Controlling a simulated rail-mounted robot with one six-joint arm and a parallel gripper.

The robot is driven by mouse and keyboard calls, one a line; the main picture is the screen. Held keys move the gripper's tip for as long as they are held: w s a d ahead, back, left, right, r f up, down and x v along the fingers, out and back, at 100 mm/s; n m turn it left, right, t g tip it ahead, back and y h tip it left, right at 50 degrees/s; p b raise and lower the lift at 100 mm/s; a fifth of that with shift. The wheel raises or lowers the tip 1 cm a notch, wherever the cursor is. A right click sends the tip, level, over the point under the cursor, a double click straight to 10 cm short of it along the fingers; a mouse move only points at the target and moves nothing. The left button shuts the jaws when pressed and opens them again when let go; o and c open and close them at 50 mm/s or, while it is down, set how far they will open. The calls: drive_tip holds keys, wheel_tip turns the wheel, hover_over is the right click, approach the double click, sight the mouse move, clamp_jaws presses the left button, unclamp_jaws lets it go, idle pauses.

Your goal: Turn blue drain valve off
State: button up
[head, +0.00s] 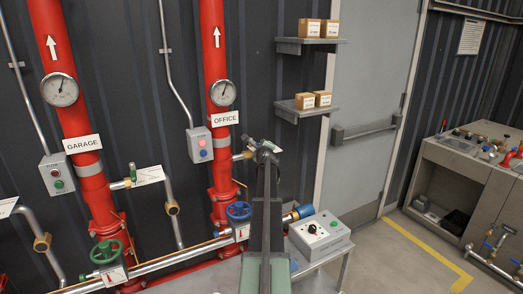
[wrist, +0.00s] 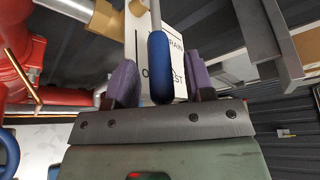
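The blue drain valve handle (wrist: 160,62) is upright in the middle of the wrist view, in front of a white label (wrist: 180,60) with partly readable "DRAIN" and "TEST" lettering. My gripper (wrist: 160,82) has its two purple finger pads on either side of the handle, with a visible gap on each side, so it is open around it. A brass fitting (wrist: 105,18) on a grey pipe is at the upper left. In the head view my gripper (head: 264,150) is beside the red OFFICE pipe (head: 214,100), and my arm and gripper hide the blue handle there.
A green drain handle (head: 132,171) is on the GARAGE side. A blue handwheel (head: 239,210) and a grey control box (head: 319,234) are low near my arm. Two small shelves (head: 303,108) with boxes hang to the right. Open floor lies before the door (head: 372,100).

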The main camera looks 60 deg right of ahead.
drive_tip(key=shift+a, duration=0.1)
drive_tip(key=p+v, duration=0.2)
drive_tip(key=v, duration=0.8)
drive_tip(key=shift+s+a, duration=0.25)
drive_tip(key=shift+r, duration=0.1)
